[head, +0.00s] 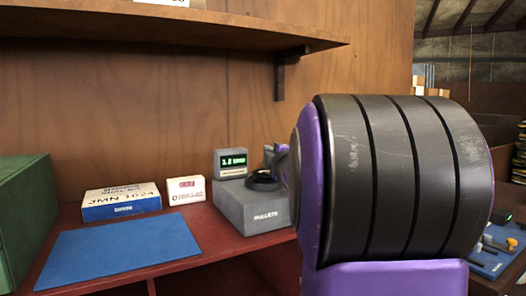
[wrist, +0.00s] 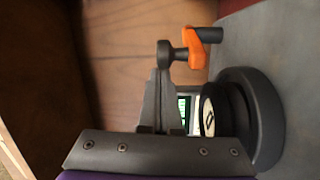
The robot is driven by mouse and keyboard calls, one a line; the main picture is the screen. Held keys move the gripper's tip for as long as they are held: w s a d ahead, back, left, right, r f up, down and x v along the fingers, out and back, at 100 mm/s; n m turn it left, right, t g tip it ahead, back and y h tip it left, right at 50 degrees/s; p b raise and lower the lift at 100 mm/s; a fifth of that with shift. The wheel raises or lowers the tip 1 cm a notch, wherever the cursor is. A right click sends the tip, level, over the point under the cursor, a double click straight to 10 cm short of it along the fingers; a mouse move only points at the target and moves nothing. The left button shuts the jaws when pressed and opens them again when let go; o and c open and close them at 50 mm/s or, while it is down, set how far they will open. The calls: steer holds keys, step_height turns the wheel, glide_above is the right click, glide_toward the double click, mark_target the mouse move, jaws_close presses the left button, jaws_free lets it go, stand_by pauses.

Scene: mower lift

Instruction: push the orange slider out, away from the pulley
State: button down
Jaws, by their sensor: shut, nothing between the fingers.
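In the wrist view the orange slider (wrist: 194,50) is at upper centre, with a dark peg on its right side and a dark round-headed part (wrist: 165,53) on its left. My gripper (wrist: 161,75) points up the picture with its fingers together and empty. The fingertips are just below the dark round-headed part; I cannot tell whether they touch it. The black pulley (wrist: 237,112), with a pale centre, is to the right of the fingers and below the slider. In the head view the pulley (head: 263,181) sits on a grey box; my arm hides the slider and gripper there.
The grey box (head: 252,212) carries a green-lit display (head: 231,161). A white box (head: 186,190), a blue-white box (head: 121,201), a blue mat (head: 118,246) and a green case (head: 27,215) are on the red bench to the left. A wooden shelf (head: 180,28) overhangs.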

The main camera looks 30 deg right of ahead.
steer(key=shift+r, duration=0.1)
steer(key=shift+s+d+r+y+p, duration=0.15)
steer(key=shift+d+y+p, duration=0.2)
steer(key=shift+p, duration=0.4)
steer(key=shift+s+d+r+n+t+y+p, duration=0.1)
steer(key=shift+s+d+n+t+y+p, duration=0.15)
steer(key=shift+n+y+p, duration=0.7)
steer(key=shift+s+d+f+n+y+p, duration=0.2)
steer(key=shift+d+f+n+y+p, duration=0.2)
steer(key=shift+y, duration=0.4)
steer(key=shift+s+d+f+b, duration=0.2)
steer(key=shift+d+b, duration=0.1)
steer(key=shift+b, duration=0.25)
steer(key=shift+s+d+r, duration=0.15)
steer(key=shift+d+r, duration=0.1)
